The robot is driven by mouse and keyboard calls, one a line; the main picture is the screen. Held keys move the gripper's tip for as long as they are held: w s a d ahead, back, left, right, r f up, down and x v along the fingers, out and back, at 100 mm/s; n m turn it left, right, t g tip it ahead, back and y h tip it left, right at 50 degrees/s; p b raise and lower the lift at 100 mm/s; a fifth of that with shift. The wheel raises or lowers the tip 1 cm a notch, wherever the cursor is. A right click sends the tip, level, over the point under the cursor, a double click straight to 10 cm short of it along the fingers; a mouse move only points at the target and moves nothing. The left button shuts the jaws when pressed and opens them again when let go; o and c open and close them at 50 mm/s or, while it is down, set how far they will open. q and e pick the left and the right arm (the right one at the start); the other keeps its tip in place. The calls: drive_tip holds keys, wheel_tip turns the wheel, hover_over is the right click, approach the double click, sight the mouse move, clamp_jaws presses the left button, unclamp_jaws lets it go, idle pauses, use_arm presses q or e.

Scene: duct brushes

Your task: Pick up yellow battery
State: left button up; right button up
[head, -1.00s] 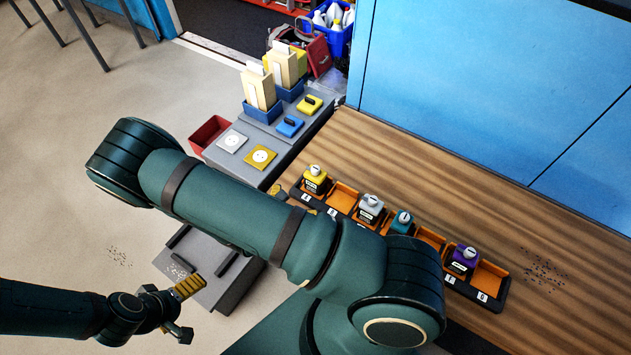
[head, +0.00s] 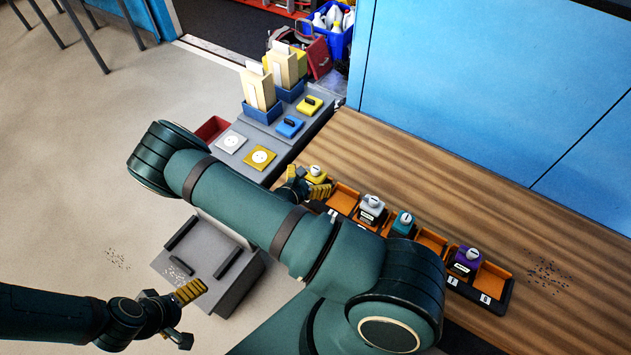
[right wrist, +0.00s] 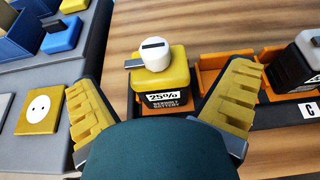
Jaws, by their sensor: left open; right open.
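The yellow battery (head: 315,172) sits in the leftmost slot of the orange tray on the wooden counter. In the right wrist view the yellow battery (right wrist: 163,80) has a white round cap, a black body and a label reading 25%. My right gripper (head: 308,190) is open at the battery's near side; its fingers (right wrist: 166,125) stand apart to the left and right of the battery, with no contact visible. My left gripper (head: 186,312) is open and empty at the lower left, away from the counter.
The tray (head: 503,300) also holds a grey battery (head: 371,210), a teal battery (head: 403,223) and a purple battery (head: 465,260). A grey bench (head: 262,138) with yellow and blue blocks adjoins the counter. The counter behind the tray (head: 450,190) is clear.

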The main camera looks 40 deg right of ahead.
drive_tip(key=x, duration=0.3)
drive_tip(key=shift+w, duration=0.1)
drive_tip(key=c, duration=1.3)
